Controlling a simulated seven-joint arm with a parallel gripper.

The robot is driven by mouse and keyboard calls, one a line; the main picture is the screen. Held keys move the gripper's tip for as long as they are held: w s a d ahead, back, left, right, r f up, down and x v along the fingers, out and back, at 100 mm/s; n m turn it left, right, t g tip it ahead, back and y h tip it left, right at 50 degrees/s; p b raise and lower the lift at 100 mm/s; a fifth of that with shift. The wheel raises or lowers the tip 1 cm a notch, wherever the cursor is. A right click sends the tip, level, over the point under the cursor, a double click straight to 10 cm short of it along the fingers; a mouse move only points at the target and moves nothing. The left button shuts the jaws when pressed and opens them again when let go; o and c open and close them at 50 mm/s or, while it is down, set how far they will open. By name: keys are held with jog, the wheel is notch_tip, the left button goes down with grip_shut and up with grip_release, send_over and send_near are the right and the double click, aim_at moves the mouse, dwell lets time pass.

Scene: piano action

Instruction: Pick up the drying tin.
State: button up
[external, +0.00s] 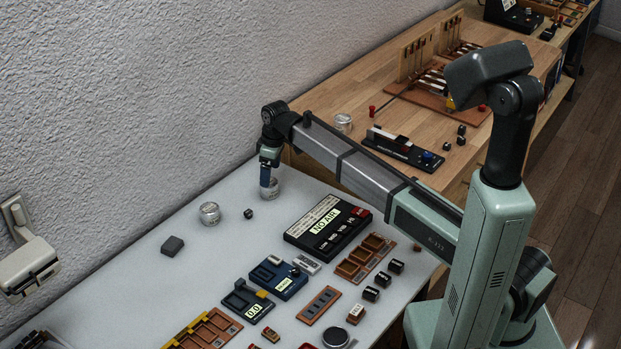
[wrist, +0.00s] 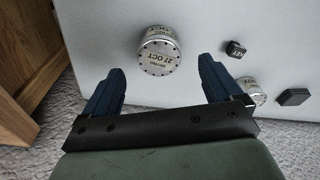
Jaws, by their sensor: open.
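A round silver tin (external: 271,190) stands at the far end of the pale table. In the wrist view this tin (wrist: 158,54) has a pale lid reading "27 OCT"; the smaller words above are hard to read. My gripper (external: 266,179) points down at this tin, its fingers partly covering it. In the wrist view my gripper (wrist: 161,70) is open with nothing held, and the tin shows beyond and between the blue fingertips. A second silver tin (external: 209,212) stands to the left; in the wrist view it (wrist: 253,91) is partly hidden behind the right finger.
A small black cube (external: 248,213) sits between the tins, and a dark grey block (external: 172,245) lies farther left. A black "NO AIR" device (external: 327,227) and several small trays and parts fill the nearer table. A wooden bench (external: 310,165) adjoins behind.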

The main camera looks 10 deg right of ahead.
aim_at(271, 188)
jog(key=shift+w+a+f, duration=0.15)
jog(key=shift+a+f, duration=0.05)
jog(key=shift+f, duration=1.4)
jog(key=shift+w+a+f, duration=0.1)
jog(key=shift+a+f, duration=0.05)
jog(key=shift+f, duration=1.45)
jog(key=c, duration=1.2)
jog(key=shift+o, duration=0.2)
jog(key=shift+r, duration=0.15)
